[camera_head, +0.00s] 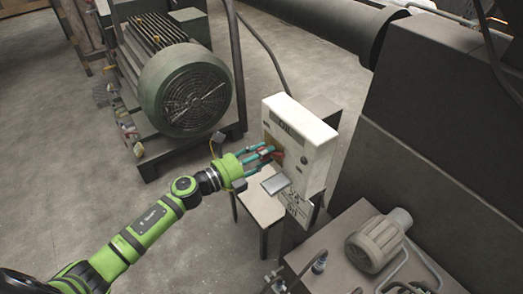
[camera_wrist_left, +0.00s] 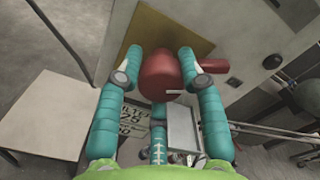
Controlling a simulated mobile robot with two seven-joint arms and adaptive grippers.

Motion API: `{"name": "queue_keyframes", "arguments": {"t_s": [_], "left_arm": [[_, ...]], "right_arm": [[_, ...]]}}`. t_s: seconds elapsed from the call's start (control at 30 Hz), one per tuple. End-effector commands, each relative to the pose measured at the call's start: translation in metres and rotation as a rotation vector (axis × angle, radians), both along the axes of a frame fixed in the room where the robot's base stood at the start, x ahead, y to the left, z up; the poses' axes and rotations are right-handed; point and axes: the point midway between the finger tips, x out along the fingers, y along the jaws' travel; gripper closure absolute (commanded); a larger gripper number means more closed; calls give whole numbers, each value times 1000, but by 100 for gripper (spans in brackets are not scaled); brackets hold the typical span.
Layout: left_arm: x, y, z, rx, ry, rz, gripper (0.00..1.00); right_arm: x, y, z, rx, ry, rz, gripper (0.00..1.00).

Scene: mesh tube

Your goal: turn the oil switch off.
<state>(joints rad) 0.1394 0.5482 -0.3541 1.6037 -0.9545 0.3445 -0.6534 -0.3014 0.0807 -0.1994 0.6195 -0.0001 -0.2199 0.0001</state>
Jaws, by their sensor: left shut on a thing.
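The oil switch is a red knob with a handle (camera_wrist_left: 163,75) on a brass-coloured plate (camera_wrist_left: 150,30) on the front of a white box (camera_head: 303,140). The word OIL shows near the top of the box in the head view. My left gripper (camera_head: 268,152) is at the front of the box. In the left wrist view its teal fingers (camera_wrist_left: 163,62) close on the red knob from both sides. The handle points to the right in that view. In the head view the fingers hide much of the knob. My right gripper is not in view.
A grey flap or small box (camera_head: 275,183) sticks out below the switch. A small table (camera_head: 262,206) stands under the white box. A large green motor (camera_head: 190,90) stands behind left, and a small motor (camera_head: 378,242) is front right. Open floor lies left.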

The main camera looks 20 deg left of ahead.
Motion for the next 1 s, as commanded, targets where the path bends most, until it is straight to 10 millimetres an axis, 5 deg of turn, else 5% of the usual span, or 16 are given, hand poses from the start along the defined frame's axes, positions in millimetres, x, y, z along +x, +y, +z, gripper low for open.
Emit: {"name": "queue_keyframes", "arguments": {"t_s": [1.0], "left_arm": [[2,1,3,-715,552,0,94]], "right_arm": [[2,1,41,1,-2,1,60]]}}
